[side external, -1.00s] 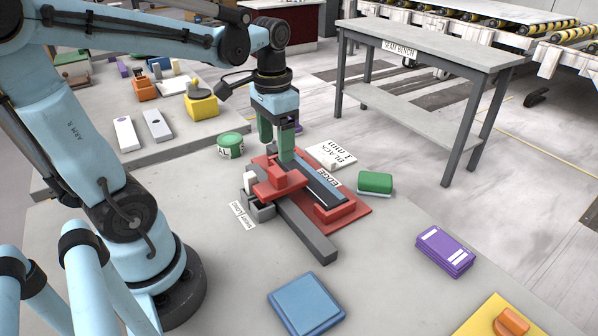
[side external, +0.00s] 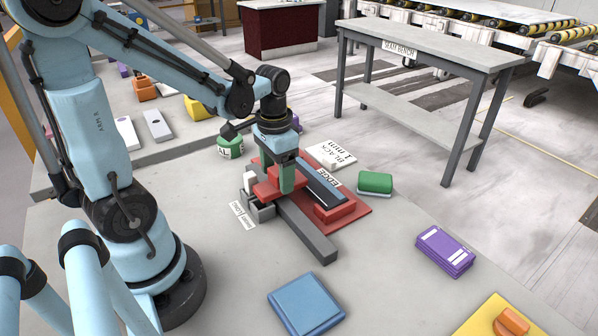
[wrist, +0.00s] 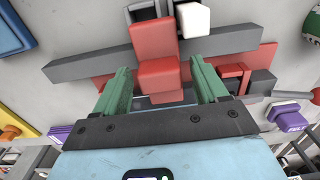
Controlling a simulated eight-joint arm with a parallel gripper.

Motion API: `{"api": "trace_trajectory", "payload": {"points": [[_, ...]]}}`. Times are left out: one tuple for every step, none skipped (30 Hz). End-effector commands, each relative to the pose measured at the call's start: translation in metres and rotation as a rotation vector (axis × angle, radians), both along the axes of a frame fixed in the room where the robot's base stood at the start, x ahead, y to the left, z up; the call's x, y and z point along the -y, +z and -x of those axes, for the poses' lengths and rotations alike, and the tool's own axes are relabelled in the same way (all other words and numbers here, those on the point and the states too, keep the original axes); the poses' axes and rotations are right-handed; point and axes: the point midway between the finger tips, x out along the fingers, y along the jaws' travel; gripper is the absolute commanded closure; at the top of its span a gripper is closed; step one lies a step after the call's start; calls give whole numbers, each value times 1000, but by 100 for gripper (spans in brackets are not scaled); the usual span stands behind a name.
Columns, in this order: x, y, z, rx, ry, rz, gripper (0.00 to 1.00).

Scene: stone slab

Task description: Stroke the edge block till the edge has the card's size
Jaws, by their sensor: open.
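The red edge block (side external: 265,188) sits across a grey bar on the slab. In the wrist view its raised red grip (wrist: 158,76) lies between my two green fingers. My gripper (wrist: 160,85) is open, a finger on each side with gaps showing; in the side view my gripper (side external: 283,182) is low at the block and partly hides it. The dark strip labelled EDGE (side external: 322,184) lies in a red holder (side external: 358,210) beside the block. The white card reading BLACK 1 mm (side external: 330,155) lies behind it. The strip's edge is too small to judge.
The grey bar (side external: 310,236) sticks out toward the front. A green-and-white block (side external: 375,183), a purple box (side external: 445,250), a blue pad (side external: 306,303) and a green tin (side external: 230,147) stand around.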

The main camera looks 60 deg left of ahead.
Motion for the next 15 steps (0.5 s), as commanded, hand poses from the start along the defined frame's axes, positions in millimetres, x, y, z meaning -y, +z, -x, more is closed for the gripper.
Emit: {"api": "trace_trajectory", "payload": {"points": [[0,0,0,0,0,0,28],[0,0,0,0,0,0,29],[0,0,0,0,0,0,35],[0,0,0,0,0,0,40],[0,0,0,0,0,0,44],[0,0,0,0,0,0,51],[0,0,0,0,0,0,55],[0,0,0,0,0,0,60],[0,0,0,0,0,0,66],[0,0,0,0,0,0,71],[0,0,0,0,0,0,75],[0,0,0,0,0,0,81],[0,0,0,0,0,0,86],[0,0,0,0,0,0,90],[0,0,0,0,0,0,97]]}}
